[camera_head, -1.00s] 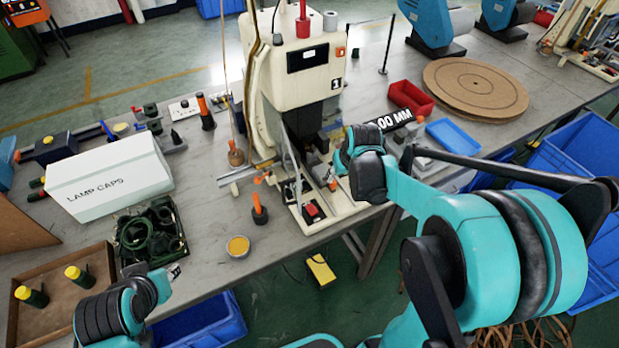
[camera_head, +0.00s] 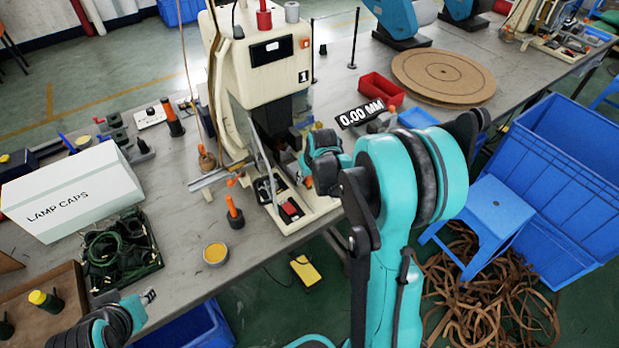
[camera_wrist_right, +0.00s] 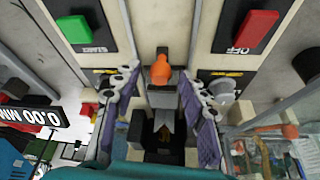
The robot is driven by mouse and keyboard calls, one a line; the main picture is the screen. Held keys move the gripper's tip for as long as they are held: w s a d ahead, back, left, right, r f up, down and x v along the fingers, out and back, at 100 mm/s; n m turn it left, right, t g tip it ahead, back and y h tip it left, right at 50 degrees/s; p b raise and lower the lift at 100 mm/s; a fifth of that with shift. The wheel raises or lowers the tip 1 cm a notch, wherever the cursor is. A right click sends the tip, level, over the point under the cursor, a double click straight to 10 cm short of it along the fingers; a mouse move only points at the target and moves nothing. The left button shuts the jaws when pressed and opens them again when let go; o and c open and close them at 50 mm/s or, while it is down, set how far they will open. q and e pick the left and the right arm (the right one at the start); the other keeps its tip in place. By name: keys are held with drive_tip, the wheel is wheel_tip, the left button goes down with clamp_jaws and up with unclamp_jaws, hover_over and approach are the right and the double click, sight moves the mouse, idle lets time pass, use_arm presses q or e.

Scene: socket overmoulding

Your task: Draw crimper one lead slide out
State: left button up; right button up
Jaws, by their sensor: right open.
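Crimper one (camera_head: 270,60) is the cream machine marked 1 on the bench. My right gripper (camera_head: 306,178) is at its lower front, its fingertips largely hidden by my wrist in the head view. In the right wrist view the gripper (camera_wrist_right: 160,78) is open, with one patterned finger on each side of an orange knob (camera_wrist_right: 161,69) on a dark metal part. The knob is between the fingers; I cannot tell if they touch it. A metal rail (camera_head: 218,176) sticks out at the machine's left side. My left gripper (camera_head: 148,296) is at lower left, over the bench's front edge.
The wrist view shows a green START button (camera_wrist_right: 77,29) and a red OFF button (camera_wrist_right: 253,30). On the bench are an orange-handled tool (camera_head: 234,213), a yellow tin (camera_head: 215,253), a LAMP CAPS box (camera_head: 75,200) and a red tray (camera_head: 381,88). A blue stool (camera_head: 480,215) stands right.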

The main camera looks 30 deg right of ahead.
drive_tip(key=shift+c, duration=0.3)
clamp_jaws()
drive_tip(key=s, duration=1)
drive_tip(key=shift+s+d+p, duration=0.2)
drive_tip(key=shift+d+p, duration=0.1)
drive_tip(key=shift+d, duration=0.05)
drive_tip(key=shift+o, duration=0.3)
unclamp_jaws()
drive_tip(key=shift+s, duration=0.1)
drive_tip(key=shift+r, duration=0.15)
drive_tip(key=v, duration=1.1)
drive_tip(key=shift+r, duration=0.35)
